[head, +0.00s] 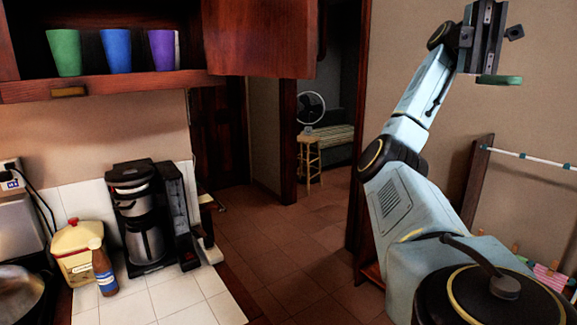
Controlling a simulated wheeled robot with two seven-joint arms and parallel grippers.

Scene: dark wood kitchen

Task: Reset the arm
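My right arm rises from the lower right corner, bent upward. Its gripper (490,55) is at the top right, in front of the plain wall and partly cut off by the top edge. A flat green piece (500,79) shows at its lower end; I cannot tell whether it is a finger pad or something held. The spread of the fingers is not clear from this angle. My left arm and gripper are out of view.
An open wooden cabinet holds a green cup (64,52), a blue cup (116,50) and a purple cup (162,50). Its door (262,38) hangs open. A coffee maker (140,215), a yellow canister (76,250) and a bottle (103,270) stand on the tiled counter (165,300). The middle floor is clear.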

